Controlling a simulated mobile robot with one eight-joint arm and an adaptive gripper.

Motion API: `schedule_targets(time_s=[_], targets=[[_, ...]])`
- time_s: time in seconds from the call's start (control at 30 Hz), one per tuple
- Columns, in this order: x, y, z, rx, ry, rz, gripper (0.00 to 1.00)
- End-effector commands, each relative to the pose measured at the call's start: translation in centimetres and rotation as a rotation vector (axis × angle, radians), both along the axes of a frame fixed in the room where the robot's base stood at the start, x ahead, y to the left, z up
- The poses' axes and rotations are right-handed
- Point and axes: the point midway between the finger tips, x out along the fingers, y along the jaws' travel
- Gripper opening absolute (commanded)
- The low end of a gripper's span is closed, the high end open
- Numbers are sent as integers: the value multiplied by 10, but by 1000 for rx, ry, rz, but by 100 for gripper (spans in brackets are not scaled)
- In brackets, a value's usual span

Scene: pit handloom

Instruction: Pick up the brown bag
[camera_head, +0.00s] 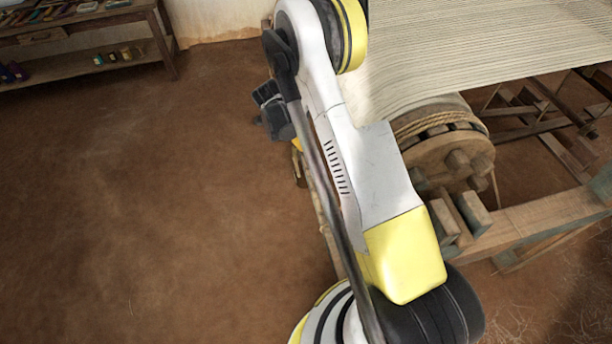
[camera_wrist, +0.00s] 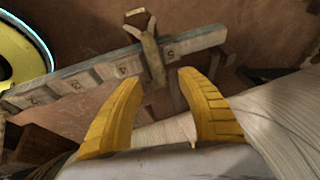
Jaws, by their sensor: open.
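My gripper (camera_wrist: 160,82) is open in the wrist view, with its two yellow fingers apart. A pale, wrapped, roll-like thing shows between and behind the lower parts of the fingers; I cannot tell whether they touch it. I see nothing in either view that I can clearly make out as a brown bag. In the head view my arm crosses the middle and hides much of the loom's left side. Only a small yellow part of my gripper (camera_head: 297,146) shows there, beside the loom's left edge.
The loom's striped cloth (camera_head: 470,40) and wooden roller end (camera_head: 450,160) stand right of my arm. A wooden beam (camera_head: 540,220) runs at the right. A wooden shelf table (camera_head: 90,40) with small items is at the back left. The brown floor (camera_head: 130,190) at left is clear.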

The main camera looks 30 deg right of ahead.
Motion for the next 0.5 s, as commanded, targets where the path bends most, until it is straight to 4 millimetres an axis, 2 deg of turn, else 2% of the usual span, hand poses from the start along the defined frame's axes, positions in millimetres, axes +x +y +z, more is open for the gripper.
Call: schedule_targets(time_s=[0.03,0.2,0.47,0.5], targets=[[0,-3,-11,0,0,-1,46],[0,-14,-36,0,-1,-2,46],[0,-17,-38,0,-1,0,46],[0,-17,-38,0,-1,0,41]])
